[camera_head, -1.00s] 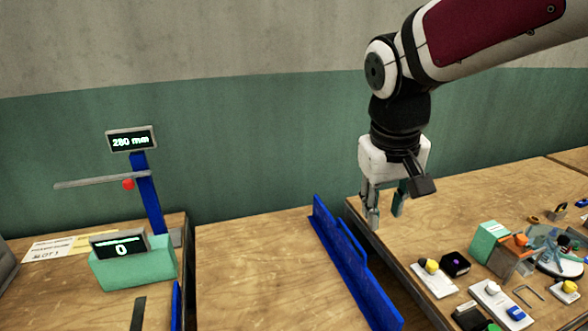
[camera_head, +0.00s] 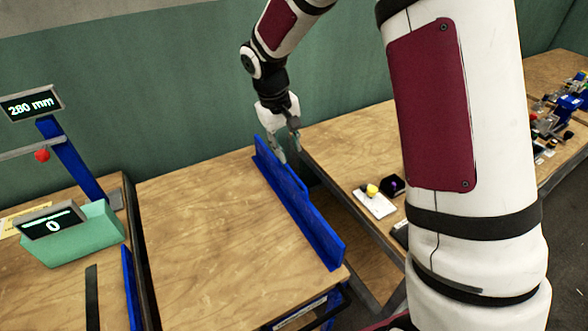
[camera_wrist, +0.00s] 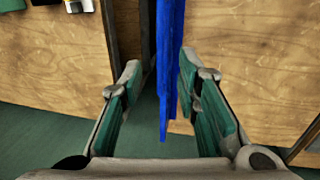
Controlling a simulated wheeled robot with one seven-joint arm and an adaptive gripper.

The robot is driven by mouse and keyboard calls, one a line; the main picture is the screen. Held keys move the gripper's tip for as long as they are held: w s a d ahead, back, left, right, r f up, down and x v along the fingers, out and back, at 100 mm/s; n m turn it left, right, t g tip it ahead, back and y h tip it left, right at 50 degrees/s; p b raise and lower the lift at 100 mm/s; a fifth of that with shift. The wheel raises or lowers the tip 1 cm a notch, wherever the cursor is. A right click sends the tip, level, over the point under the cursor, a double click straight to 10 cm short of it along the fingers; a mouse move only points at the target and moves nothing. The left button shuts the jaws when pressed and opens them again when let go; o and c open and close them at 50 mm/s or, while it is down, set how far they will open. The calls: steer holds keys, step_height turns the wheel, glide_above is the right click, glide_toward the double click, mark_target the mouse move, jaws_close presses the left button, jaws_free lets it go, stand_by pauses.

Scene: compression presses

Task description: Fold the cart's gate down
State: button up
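The cart (camera_head: 200,220) has a wooden top. Its gate, a long blue panel (camera_head: 310,220), stands upright along the right edge; the gate also shows in the wrist view (camera_wrist: 168,60). My gripper (camera_head: 281,146) is at the gate's far end. In the wrist view, the open gripper (camera_wrist: 160,68) has one finger on each side of the blue panel, with gaps between. I cannot tell whether the fingers reach below its top edge.
A table (camera_head: 345,150) with small parts lies to the right, across a narrow gap from the cart. On the left table are a green box (camera_head: 85,240) and a blue post (camera_head: 70,160) with a "280 mm" display (camera_head: 31,103). The cart's top is clear.

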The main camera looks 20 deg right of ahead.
mark_target(295, 175)
steer(key=f, duration=0.3)
steer(key=d+f, duration=0.1)
steer(key=f, duration=0.2)
steer(key=f+p, duration=0.1)
steer(key=f, duration=0.2)
steer(key=shift+w+d, duration=0.1)
steer(key=shift+d, duration=0.3)
jaws_close()
